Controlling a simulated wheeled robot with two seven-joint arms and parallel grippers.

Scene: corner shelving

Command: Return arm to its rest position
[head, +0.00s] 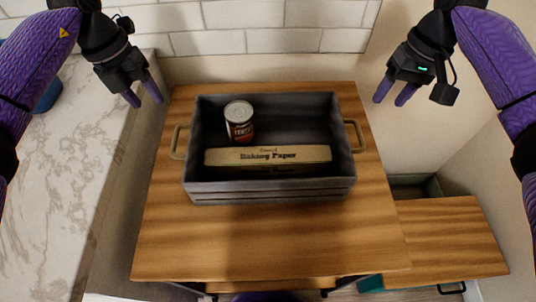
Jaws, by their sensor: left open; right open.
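My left gripper (145,97) is open and empty. It hangs at the upper left, to the left of and apart from the crate. My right gripper (391,98) is open and empty at the upper right, to the right of the crate and apart from it. Both arms come in from the top corners with purple sleeves, and the fingers point downward.
A dark grey crate (270,192) with side handles stands on a wooden top (270,240). It holds a can (239,121) and a baking paper box (268,156). A marble counter (75,140) is at left; a lower wooden shelf (450,235) is at right. Tiled wall behind.

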